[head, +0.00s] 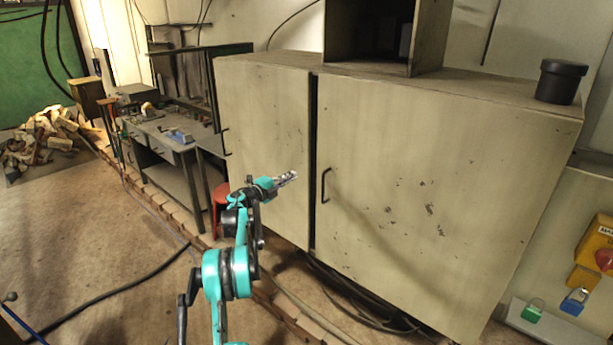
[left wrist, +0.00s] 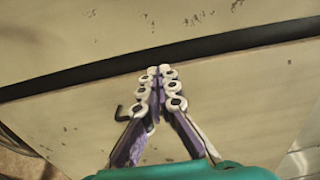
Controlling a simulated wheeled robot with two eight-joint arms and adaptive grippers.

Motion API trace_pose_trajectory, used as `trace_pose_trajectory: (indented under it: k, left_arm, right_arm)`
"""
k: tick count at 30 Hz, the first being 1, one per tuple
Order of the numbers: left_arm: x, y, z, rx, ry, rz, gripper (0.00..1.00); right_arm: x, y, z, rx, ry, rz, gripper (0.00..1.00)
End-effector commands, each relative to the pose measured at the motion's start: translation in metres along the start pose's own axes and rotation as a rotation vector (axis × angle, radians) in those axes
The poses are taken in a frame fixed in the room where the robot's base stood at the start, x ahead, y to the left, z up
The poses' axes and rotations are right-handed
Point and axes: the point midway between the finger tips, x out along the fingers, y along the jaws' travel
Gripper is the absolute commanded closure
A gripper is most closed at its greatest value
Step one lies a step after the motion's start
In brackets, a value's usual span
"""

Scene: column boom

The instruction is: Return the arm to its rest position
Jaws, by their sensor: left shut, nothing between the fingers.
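My left gripper (head: 286,179) is shut and empty at the end of my teal arm, in front of the pale cabinet (head: 420,185) in the head view. The left wrist view shows its fingertips (left wrist: 160,72) together, with the dark gap between the cabinet doors behind them. The cabinet's right door has a dark handle (head: 325,185) just right of the gap. I cannot tell the exact distance between the fingertips and the cabinet. My right gripper is in neither view.
A workbench (head: 165,135) with tools stands left of the cabinet, and a red stool (head: 220,205) is beside it. Cables (head: 110,290) lie on the brown floor. A black pot (head: 559,82) stands on the cabinet top. Padlocks (head: 573,302) are at the lower right.

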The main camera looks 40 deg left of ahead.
Motion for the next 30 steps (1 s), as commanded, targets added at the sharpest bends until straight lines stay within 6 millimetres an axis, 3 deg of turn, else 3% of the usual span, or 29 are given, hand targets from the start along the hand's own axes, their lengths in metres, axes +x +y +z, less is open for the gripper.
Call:
trace_pose_trajectory:
  k: [7, 15, 18, 20, 23, 27, 30]
  left_arm:
    - [-0.021, 0.0, 0.02, 0.0, 0.001, 0.0, 1.0]
    - [-0.024, 0.0, 0.023, 0.0, 0.001, 0.0, 1.0]
    - [-0.019, -0.009, 0.017, -0.008, -0.005, -0.012, 1.0]
    - [-0.011, -0.025, 0.009, -0.023, -0.018, -0.031, 1.0]
    - [0.009, -0.07, -0.017, -0.079, -0.063, -0.09, 1.0]
    - [0.029, -0.144, -0.071, -0.218, -0.159, -0.184, 1.0]
    - [0.03, -0.182, -0.113, -0.341, -0.23, -0.226, 1.0]
  right_arm:
    - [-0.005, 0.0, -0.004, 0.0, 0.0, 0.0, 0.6]
    - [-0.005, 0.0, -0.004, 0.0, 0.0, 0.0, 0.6]
    - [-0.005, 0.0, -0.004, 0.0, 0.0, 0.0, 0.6]
    - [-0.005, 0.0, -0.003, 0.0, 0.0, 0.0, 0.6]
    - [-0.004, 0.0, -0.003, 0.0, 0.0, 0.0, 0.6]
    - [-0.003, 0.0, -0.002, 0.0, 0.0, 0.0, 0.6]
    - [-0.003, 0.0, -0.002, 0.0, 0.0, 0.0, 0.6]
